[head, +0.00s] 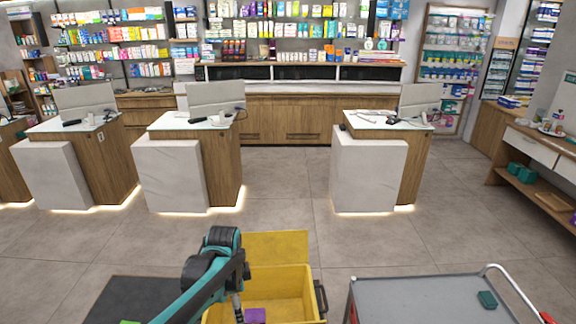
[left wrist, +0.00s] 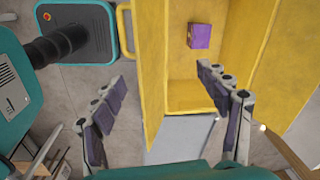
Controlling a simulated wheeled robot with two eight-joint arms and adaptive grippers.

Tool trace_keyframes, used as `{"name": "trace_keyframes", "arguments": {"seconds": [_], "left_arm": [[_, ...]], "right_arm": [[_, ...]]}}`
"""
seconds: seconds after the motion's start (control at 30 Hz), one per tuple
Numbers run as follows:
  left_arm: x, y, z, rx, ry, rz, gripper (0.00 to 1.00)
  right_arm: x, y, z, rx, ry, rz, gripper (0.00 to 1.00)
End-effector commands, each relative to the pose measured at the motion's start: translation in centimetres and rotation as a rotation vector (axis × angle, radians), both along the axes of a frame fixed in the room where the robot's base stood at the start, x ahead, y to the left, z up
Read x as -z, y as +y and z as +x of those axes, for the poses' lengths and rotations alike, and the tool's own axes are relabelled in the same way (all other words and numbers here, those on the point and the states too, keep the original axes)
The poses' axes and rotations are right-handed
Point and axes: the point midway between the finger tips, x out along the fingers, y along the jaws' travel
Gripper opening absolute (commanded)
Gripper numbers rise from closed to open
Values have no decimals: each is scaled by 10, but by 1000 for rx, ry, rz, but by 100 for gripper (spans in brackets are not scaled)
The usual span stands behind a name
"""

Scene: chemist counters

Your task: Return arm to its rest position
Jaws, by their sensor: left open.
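My left arm reaches in from the lower left in the head view, over the left side of a yellow bin (head: 297,283). My left gripper (left wrist: 160,75) is open in the left wrist view, with nothing between its fingers. A small purple box (head: 255,315) lies inside the bin. The purple box also shows in the left wrist view (left wrist: 199,36), beyond the fingertips and apart from them. The bin's yellow wall (left wrist: 152,60) passes behind the gap between the fingers. In the head view the gripper's fingers are mostly hidden or cut off. My right gripper is not in view.
A grey cart top (head: 420,300) with a small dark green box (head: 487,299) stands right of the bin. Several white and wooden counters (head: 370,172) stand ahead, with stocked shelves behind. Open floor (head: 290,205) lies between.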

Motion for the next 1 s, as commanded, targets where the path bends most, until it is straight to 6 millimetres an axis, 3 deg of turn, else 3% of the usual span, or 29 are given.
{"name": "trace_keyframes", "arguments": {"seconds": [0.27,0.37,0.7,0.83,1.0], "left_arm": [[14,11,-37,-259,-107,-41,75],[25,17,-59,-407,-165,-76,75],[100,35,-144,-994,-385,-305,75],[123,38,-162,-1138,-430,-387,75],[134,40,-170,-1221,-454,-438,75]], "right_arm": [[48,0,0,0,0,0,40],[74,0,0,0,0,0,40],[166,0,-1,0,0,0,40],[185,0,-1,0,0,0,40],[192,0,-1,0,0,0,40]]}}
